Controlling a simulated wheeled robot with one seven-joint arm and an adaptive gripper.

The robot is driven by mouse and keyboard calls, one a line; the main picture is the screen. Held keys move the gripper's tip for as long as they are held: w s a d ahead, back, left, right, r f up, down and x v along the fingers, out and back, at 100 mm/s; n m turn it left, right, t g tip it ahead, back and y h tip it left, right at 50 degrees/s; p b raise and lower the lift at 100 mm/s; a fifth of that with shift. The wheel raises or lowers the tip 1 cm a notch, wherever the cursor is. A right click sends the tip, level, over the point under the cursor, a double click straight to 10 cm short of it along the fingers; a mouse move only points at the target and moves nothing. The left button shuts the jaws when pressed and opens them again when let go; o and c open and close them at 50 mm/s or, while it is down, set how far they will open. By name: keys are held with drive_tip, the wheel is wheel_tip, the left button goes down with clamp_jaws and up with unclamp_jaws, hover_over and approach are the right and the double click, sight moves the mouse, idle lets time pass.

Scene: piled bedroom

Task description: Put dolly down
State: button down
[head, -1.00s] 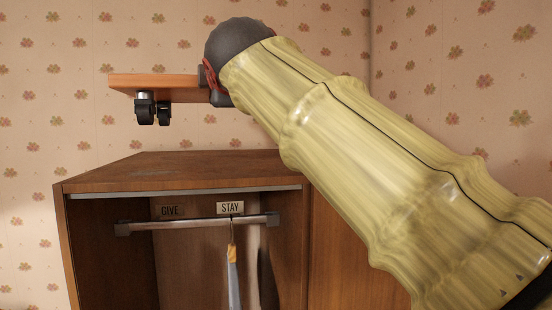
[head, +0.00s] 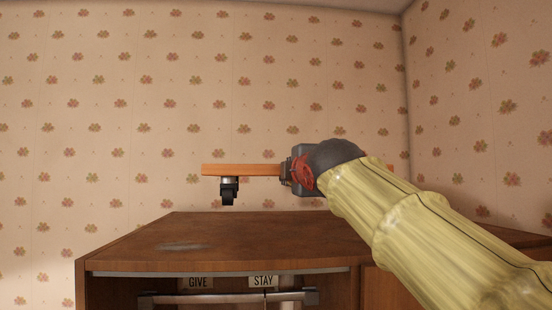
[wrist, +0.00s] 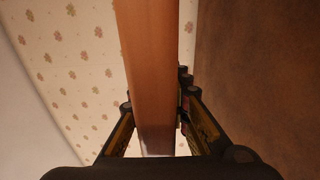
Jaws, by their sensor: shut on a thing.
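The dolly is a flat orange-brown wooden board (head: 240,170) with a black caster wheel (head: 229,190) under its left part. In the head view it is held level above the wardrobe's top, with a gap below the wheel. My gripper (head: 290,172) is shut on the dolly's right part. In the wrist view the board (wrist: 148,70) runs up between the two fingers of my gripper (wrist: 158,128).
A brown wooden wardrobe (head: 220,238) stands below, its top bare except for a pale worn patch. Under it is a rail (head: 215,298) with signs reading GIVE (head: 198,282) and STAY (head: 263,281). Flowered walls (head: 180,90) stand behind and at the right.

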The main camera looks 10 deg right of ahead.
drive_tip(key=shift+w+d+f+p, duration=0.4)
drive_tip(key=shift+d+f, duration=0.25)
drive_tip(key=shift+f, duration=0.65)
drive_tip(key=shift+w+d+f+p, duration=0.25)
drive_tip(key=shift+w+d+f, duration=0.25)
drive_tip(key=shift+f, duration=0.85)
drive_tip(key=shift+w+d+f+p, duration=0.35)
drive_tip(key=shift+d+f, duration=0.4)
drive_tip(key=shift+f, duration=0.55)
drive_tip(key=c, duration=2.1)
unclamp_jaws()
drive_tip(key=shift+w+f, duration=0.15)
drive_tip(key=shift+f, duration=0.35)
drive_tip(key=shift+o, duration=2.1)
drive_tip(key=shift+r, duration=0.1)
